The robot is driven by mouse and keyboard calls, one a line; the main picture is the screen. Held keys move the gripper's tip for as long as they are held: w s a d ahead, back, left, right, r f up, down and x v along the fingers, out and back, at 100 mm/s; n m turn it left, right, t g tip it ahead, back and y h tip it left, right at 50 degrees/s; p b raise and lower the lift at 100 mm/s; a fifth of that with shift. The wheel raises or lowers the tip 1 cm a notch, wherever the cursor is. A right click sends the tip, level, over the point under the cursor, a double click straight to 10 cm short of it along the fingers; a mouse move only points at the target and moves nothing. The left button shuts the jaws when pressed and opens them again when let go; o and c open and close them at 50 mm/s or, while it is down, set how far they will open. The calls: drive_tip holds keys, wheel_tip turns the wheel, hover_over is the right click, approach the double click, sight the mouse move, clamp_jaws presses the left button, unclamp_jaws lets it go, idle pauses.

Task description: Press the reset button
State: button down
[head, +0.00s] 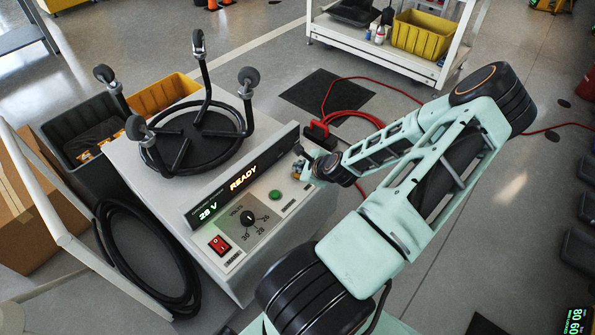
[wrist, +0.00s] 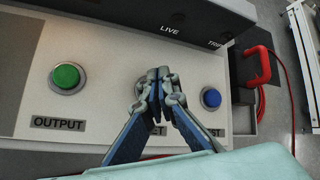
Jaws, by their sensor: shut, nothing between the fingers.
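The control panel (wrist: 100,112) is a pale strip on a grey power unit, also in the head view (head: 262,215). In the wrist view my gripper (wrist: 159,80) is shut and empty, its fingertips over the panel between a green button (wrist: 67,77) and a blue button (wrist: 211,98). The green button's label reads OUTPUT. A label ending in "ET" (wrist: 158,131) is partly hidden by my fingers, and any button above it is hidden. The label below the blue button is partly covered. In the head view my gripper (head: 301,166) is at the panel's right end; contact cannot be told.
The display (head: 243,180) reads READY and 28 V, above a volts knob (head: 249,217) and a red switch (head: 219,244). A black wheeled ring frame (head: 200,140) stands on the unit. A red cable (head: 345,118) lies beyond. A white cart (head: 385,50) stands behind.

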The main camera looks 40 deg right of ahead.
sight(298, 175)
drive_tip(key=shift+r, duration=0.1)
wheel_tip(298, 175, up, 5)
drive_tip(key=p, duration=0.4)
idle(0.3)
idle(0.8)
